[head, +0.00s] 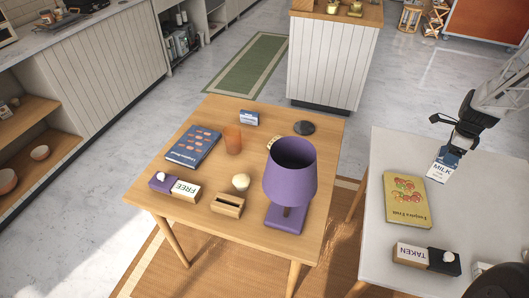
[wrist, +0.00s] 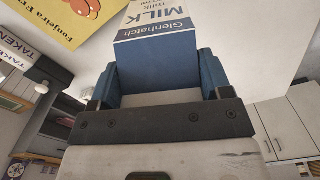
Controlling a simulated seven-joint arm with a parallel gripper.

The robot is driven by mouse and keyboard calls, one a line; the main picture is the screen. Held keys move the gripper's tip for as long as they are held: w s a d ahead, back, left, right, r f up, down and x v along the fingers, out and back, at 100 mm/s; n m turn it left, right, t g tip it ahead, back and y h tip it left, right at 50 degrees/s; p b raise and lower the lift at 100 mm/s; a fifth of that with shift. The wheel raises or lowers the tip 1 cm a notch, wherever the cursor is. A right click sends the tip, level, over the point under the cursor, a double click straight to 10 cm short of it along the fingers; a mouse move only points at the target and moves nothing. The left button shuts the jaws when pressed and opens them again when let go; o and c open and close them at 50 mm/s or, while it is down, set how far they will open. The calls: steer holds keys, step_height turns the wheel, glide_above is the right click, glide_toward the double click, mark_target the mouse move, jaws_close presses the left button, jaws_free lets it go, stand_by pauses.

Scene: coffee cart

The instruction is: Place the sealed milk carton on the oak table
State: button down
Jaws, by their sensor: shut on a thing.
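The milk carton (head: 444,166) is white and blue with MILK lettering, at the right of the head view. My gripper (head: 455,148) is shut on it, above or at the far part of the white table (head: 388,153); I cannot tell whether the carton touches the top. In the wrist view the carton (wrist: 160,45) sits between the two fingers, its label reading Glenhatch milk. The oak table (head: 185,200) stands left of the white table, in the middle of the head view.
The oak table holds a purple lamp (head: 290,175), a blue book (head: 193,146), an orange cup (head: 233,139), a FREE sign (head: 184,191), a wooden slotted box (head: 228,205) and a dark disc (head: 304,128). A yellow book (head: 407,200) and TAKEN sign (head: 412,254) lie on the white table.

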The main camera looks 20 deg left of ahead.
steer(key=s+a+r+n, duration=0.1)
steer(key=a+r+n, duration=0.15)
steer(key=a, duration=2.35)
steer(key=s+a+r, duration=0.1)
steer(key=s+a, duration=0.4)
steer(key=a, duration=0.6)
steer(key=s+a+r, duration=0.1)
steer(key=s+a, duration=0.3)
steer(key=a, duration=0.7)
steer(key=shift+s+r+n, duration=0.35)
steer(key=shift+s+n, duration=0.05)
steer(key=shift+n, duration=0.05)
step_height(320, 180, down, 6)
steer(key=shift+f, duration=0.15)
steer(key=shift+f, duration=1.85)
steer(key=shift+f, duration=0.1)
